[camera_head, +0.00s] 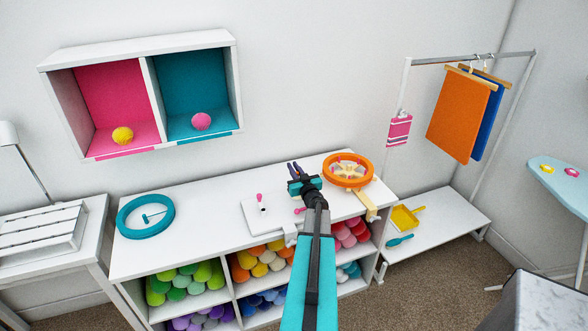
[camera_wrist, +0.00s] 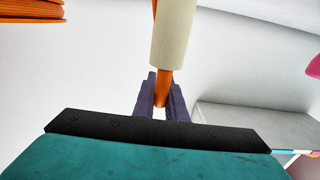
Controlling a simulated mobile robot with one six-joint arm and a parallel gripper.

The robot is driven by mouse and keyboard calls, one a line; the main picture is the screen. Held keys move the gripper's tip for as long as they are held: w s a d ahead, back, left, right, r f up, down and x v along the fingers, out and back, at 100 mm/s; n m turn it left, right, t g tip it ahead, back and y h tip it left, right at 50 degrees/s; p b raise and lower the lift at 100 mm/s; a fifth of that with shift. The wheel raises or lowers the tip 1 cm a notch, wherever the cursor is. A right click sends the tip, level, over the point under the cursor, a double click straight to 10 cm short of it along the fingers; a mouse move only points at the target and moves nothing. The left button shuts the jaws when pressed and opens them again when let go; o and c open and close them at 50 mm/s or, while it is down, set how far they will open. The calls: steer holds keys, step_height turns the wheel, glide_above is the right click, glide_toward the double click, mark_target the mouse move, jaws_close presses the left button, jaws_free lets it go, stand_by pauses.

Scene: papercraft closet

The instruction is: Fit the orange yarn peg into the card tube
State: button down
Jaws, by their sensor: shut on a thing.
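My gripper (camera_head: 293,171) is above the white-topped shelf unit, over a white board. In the wrist view, its dark purple fingers (camera_wrist: 160,105) are shut on the orange yarn peg (camera_wrist: 164,88). A cream cylinder (camera_wrist: 172,35), which looks like the card tube, lies along the peg just beyond the fingertips. Orange shows below it and at its upper left. I cannot tell whether the tube is around the peg or only in front of it. Neither peg nor tube can be made out at my gripper in the head view.
The white board (camera_head: 262,222) carries small pink pieces (camera_head: 262,199). A teal ring (camera_head: 122,222) lies at the left and an orange ring tray (camera_head: 335,182) stands at the right. Yarn rolls (camera_head: 190,282) fill the cubbies below. The top between teal ring and board is clear.

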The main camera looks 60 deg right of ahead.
steer(key=shift+f+b, duration=0.75)
steer(key=shift+f, duration=0.4)
stand_by(0.5)
steer(key=c, duration=1.7)
jaws_free()
steer(key=shift+s+a+f, duration=0.1)
steer(key=shift+a, duration=0.05)
steer(key=shift+b+v, duration=1.9)
steer(key=shift+v, duration=4.85)
steer(key=shift+r, duration=0.2)
